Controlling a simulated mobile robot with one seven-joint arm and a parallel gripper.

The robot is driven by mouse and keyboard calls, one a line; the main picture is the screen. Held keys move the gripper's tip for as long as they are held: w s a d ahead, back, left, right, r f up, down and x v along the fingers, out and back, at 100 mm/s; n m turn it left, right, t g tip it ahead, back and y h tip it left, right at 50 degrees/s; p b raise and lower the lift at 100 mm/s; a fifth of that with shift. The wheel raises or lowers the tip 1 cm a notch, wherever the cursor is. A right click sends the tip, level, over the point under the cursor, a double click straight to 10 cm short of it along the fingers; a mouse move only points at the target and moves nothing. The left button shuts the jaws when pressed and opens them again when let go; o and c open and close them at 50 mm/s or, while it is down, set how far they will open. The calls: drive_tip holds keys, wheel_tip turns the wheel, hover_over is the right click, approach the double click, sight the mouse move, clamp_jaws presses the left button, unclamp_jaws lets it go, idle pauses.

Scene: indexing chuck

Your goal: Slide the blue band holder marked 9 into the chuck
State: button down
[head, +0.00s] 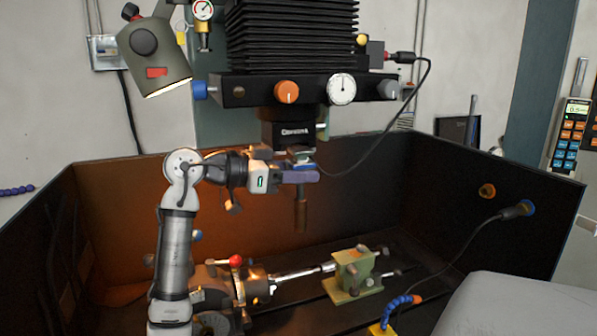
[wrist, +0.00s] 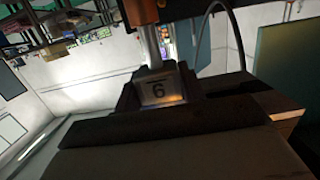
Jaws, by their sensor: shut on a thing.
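The chuck (head: 287,134) is a black block with white lettering under the machine's head. My gripper (head: 300,175) is just below it, shut on the holder. The blue band holder (head: 301,214) hangs upright, its brown lower end pointing down below my fingers. A metallic part and a bit of blue show just above the fingers, close under the chuck. I cannot tell whether its top is inside the chuck. In the wrist view the holder's metal face (wrist: 157,91) shows a barred digit, reading as an upside-down 9.
A black enclosure (head: 490,190) surrounds the work area. Below stand a green block (head: 355,272) and a horizontal shaft (head: 303,272) beside a red-knobbed fixture (head: 237,261). A lamp (head: 153,50) hangs at upper left. A black cable (head: 420,95) loops right of the chuck.

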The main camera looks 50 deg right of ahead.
drive_tip(key=shift+w+d+r, duration=0.1)
drive_tip(key=shift+w+r, duration=0.1)
drive_tip(key=shift+w+d+p, duration=0.15)
drive_tip(key=shift+w+p, duration=0.15)
drive_tip(key=shift+p, duration=0.05)
drive_tip(key=shift+w+d+p, duration=0.3)
drive_tip(key=shift+w+p, duration=0.05)
drive_tip(key=shift+w, duration=0.15)
drive_tip(key=shift+w+d+p, duration=0.25)
drive_tip(key=shift+w+p, duration=0.1)
drive_tip(key=shift+w, duration=0.1)
drive_tip(key=shift+w+d, duration=0.15)
drive_tip(key=shift+w, duration=0.15)
drive_tip(key=shift+w+d+p, duration=0.2)
drive_tip(key=shift+w+p, duration=0.15)
drive_tip(key=shift+p, duration=0.2)
idle(0.3)
drive_tip(key=shift+w+d, duration=0.15)
drive_tip(key=shift+w, duration=0.15)
drive_tip(key=shift+w+d+p, duration=0.5)
drive_tip(key=shift+w+p, duration=0.15)
drive_tip(key=shift+w, duration=0.25)
idle(0.4)
